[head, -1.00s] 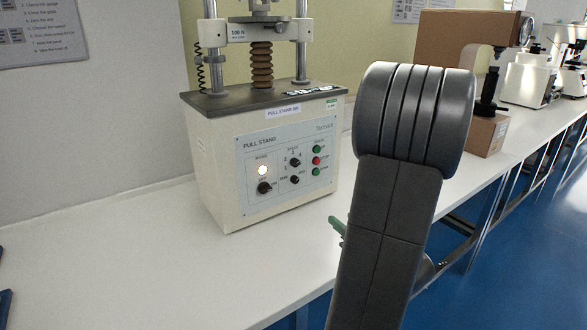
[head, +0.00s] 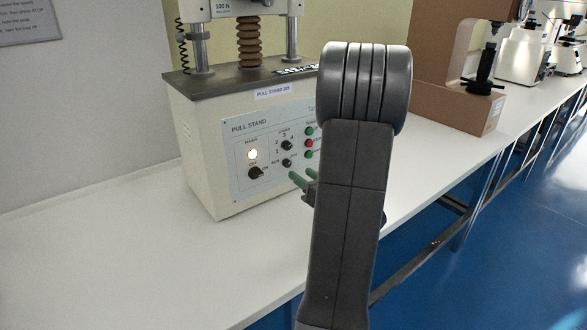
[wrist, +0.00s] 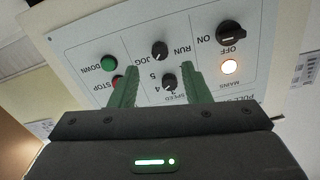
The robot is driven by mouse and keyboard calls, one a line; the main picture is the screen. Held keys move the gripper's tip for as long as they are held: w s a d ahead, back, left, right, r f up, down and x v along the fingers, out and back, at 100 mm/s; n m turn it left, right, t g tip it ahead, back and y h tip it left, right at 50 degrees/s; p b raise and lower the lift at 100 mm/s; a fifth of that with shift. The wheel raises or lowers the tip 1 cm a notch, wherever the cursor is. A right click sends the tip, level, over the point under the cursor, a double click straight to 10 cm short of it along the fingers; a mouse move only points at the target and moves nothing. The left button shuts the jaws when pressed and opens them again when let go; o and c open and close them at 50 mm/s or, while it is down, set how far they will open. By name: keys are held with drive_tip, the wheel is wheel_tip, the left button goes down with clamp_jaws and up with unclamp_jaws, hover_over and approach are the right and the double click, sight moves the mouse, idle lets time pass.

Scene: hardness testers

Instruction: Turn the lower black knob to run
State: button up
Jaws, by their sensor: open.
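The pull stand (head: 205,150) is a cream box with a grey front panel. Its lower black knob (head: 287,162), between the words RUN and JOG, also shows in the wrist view (wrist: 159,51); I cannot tell surely which word its pointer faces. The black speed knob (head: 287,145) sits just above it and shows in the wrist view (wrist: 169,82). My gripper (head: 298,179) has green fingers and is open and empty, just in front of the panel and a little below the lower knob. In the wrist view the fingers (wrist: 158,68) appear either side of both knobs, apparently not touching them.
The black mains knob (head: 255,172) and lit lamp (head: 252,155) are left of the lower knob. Green and red buttons (head: 309,143) are close on its right. The white bench (head: 110,250) is clear at left. A brown tester (head: 440,95) stands at right.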

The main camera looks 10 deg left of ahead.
sight(289, 165)
drive_tip(key=shift+x, duration=2.6)
clamp_jaws()
